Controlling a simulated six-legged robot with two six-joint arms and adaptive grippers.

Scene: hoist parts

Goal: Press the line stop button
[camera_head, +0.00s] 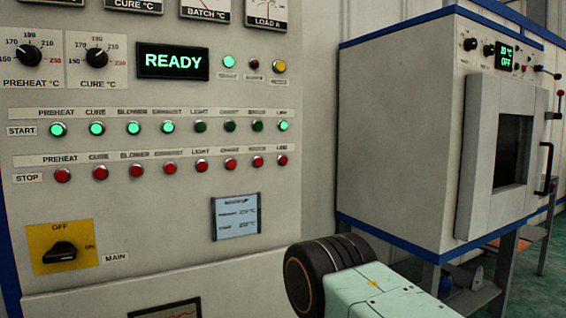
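The line stop button is the red button (283,160) at the right end of the STOP row on the control panel (270,210). The small label above it is blurred. Above it, the line start button (284,126) is lit green. Nothing covers the stop button and nothing touches it. Neither of my grippers shows in the head view. A mint-green and black part, which looks like my own arm, comes in at the bottom right, below and right of the button.
Other red stop buttons (201,165) sit close to its left. The panel also has a READY display (173,61), a main switch (60,252) and a small notice (236,217). A white oven cabinet (400,140) with a handled door stands to the right.

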